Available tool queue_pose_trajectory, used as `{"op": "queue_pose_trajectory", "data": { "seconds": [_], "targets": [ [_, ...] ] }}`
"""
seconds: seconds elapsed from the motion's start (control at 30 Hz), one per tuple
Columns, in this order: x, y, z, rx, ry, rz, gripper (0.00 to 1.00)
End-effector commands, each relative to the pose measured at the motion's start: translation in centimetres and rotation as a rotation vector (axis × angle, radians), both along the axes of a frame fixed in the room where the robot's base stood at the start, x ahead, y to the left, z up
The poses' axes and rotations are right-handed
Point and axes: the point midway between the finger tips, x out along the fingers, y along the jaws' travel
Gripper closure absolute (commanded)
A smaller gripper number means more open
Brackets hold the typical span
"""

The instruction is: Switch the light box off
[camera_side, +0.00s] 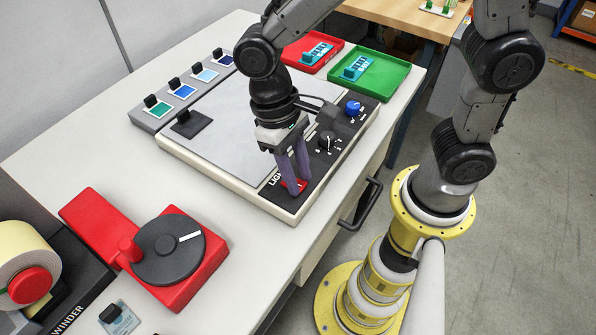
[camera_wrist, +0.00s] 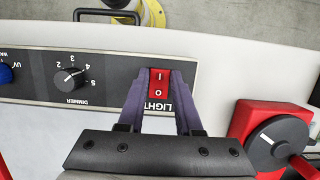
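The light box (camera_side: 222,113) is a flat cream-edged unit with a pale grey panel and a dark control strip along its right side. Its red rocker switch (camera_side: 288,186), by the word LIGHT, is partly covered by my fingers in the side view. In the wrist view the switch (camera_wrist: 159,83) shows between my fingertips, marked I at the top and O at the bottom. My gripper (camera_side: 299,184) points down over the switch with its purple fingers apart and nothing between them but the view of the switch. I cannot tell whether a fingertip touches it.
A dimmer knob (camera_side: 326,140) and a blue UV knob (camera_side: 353,107) share the control strip. Red (camera_side: 307,48) and green (camera_side: 382,76) trays lie behind. A sample rack (camera_side: 160,112) stands at the box's far left. A red turntable unit (camera_side: 180,260) is nearer the camera.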

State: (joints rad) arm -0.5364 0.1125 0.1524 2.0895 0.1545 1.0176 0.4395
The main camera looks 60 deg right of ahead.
Motion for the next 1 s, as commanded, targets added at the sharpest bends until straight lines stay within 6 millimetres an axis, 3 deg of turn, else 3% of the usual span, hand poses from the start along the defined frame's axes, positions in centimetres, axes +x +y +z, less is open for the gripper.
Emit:
{"op": "queue_pose_trajectory", "data": {
  "seconds": [0.03, 0.13, 0.17, 0.57, 1.0],
  "targets": [
    [0.0, 0.0, 0.0, 0.0, -0.002, 0.0, 0.57],
    [0.0, 0.0, 0.0, 0.001, -0.002, 0.0, 0.39],
    [0.0, 0.0, 0.0, 0.001, -0.002, 0.0, 0.38],
    [0.3, 0.1, 0.9, 0.003, -0.005, -0.001, 0.38],
    [2.6, 0.0, 9.3, 0.003, -0.007, -0.001, 0.38]
  ]
}}
